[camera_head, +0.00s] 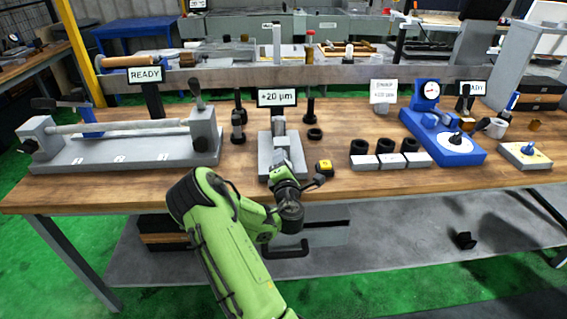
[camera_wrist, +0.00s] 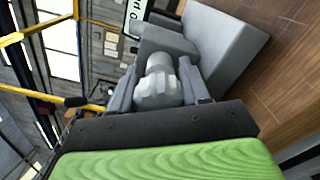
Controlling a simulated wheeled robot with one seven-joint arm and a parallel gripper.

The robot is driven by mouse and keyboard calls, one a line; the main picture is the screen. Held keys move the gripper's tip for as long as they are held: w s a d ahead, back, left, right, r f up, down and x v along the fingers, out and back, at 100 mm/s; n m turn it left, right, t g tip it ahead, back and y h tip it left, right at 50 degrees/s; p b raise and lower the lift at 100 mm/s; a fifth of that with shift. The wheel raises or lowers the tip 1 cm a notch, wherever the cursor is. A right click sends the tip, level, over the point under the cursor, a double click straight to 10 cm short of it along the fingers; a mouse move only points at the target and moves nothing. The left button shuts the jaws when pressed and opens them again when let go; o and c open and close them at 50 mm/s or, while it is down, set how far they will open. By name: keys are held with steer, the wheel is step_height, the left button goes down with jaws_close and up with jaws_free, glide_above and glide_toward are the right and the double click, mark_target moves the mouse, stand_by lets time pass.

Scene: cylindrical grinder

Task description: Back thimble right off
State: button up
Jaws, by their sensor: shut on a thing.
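The thimble (camera_wrist: 158,88) is a light grey, faceted knob in the wrist view, on the near end of a grey gauge block (camera_wrist: 225,40). My gripper (camera_wrist: 160,75) has one finger on each side of the thimble and is shut on it. In the head view the grey gauge stand (camera_head: 266,152) is at the middle of the bench, under a sign (camera_head: 277,98) reading +20 µm. My gripper (camera_head: 282,176) is at its near side, and the wrist hides the thimble there.
Dark rings on grey blocks (camera_head: 391,160) and a blue dial-gauge stand (camera_head: 440,135) are farther right. A long grey fixture with a shaft (camera_head: 125,150) is at left. Dark posts (camera_head: 238,125) stand behind.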

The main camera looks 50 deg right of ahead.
steer(key=n, duration=0.5)
steer(key=shift+f, duration=0.1)
steer(key=shift+n, duration=0.3)
stand_by(0.4)
steer(key=o, duration=1.1)
steer(key=shift+c, duration=0.2)
